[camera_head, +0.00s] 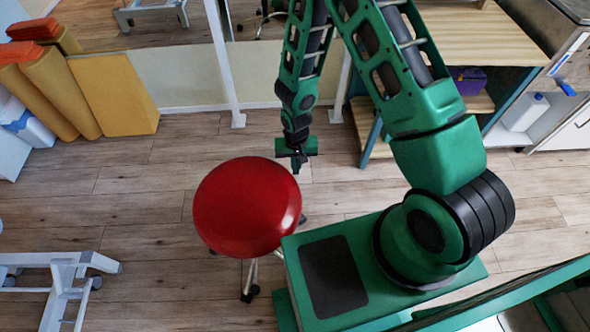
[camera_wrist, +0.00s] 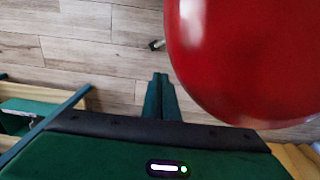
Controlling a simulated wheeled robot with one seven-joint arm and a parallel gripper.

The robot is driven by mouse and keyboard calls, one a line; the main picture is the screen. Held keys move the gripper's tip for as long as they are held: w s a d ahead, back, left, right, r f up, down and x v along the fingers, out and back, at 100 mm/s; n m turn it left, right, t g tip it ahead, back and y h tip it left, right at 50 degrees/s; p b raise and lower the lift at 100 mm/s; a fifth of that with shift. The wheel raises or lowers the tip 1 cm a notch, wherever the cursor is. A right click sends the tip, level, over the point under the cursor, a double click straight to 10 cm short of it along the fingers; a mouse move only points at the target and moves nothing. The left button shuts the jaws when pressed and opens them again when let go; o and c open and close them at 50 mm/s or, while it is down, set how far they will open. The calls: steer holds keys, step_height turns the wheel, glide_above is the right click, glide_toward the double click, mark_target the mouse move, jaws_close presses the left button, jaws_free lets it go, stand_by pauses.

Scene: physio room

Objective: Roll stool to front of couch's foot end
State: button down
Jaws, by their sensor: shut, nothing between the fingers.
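The stool (camera_head: 247,207) has a round, glossy red seat on thin metal legs with dark casters. It stands upright on the floor, left of my arm's base in the head view. In the wrist view its red seat (camera_wrist: 245,55) fills the upper right. My gripper (camera_head: 298,166) is beyond the seat's far right edge in the head view, pointing down. Its fingers (camera_wrist: 160,82) are shut and empty, beside the seat's edge. I cannot tell whether they touch it. A white metal frame (camera_head: 62,275) on casters at the lower left may be part of the couch; its top is out of view.
Orange and yellow foam blocks (camera_head: 115,95) stand at the back left by a mirror wall. A white post (camera_head: 222,60) rises behind the stool. A wooden shelf unit (camera_head: 470,35) stands at the back right. Wooden floor (camera_head: 130,215) is clear between the stool and the white frame.

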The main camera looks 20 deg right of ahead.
mark_target(237, 199)
steer(key=shift+s+a, duration=1.05)
steer(key=shift+a, duration=1.4)
steer(key=shift+s+a, duration=1)
steer(key=shift+a, duration=1.5)
steer(key=shift+s+a, duration=1.05)
steer(key=shift+a, duration=1.4)
steer(key=shift+s+a, duration=0.45)
steer(key=shift+a, duration=0.95)
steer(key=shift+s+a, duration=0.5)
steer(key=shift+a, duration=0.85)
steer(key=shift+s+a, duration=0.45)
steer(key=shift+a, duration=0.95)
steer(key=shift+d+r, duration=0.1)
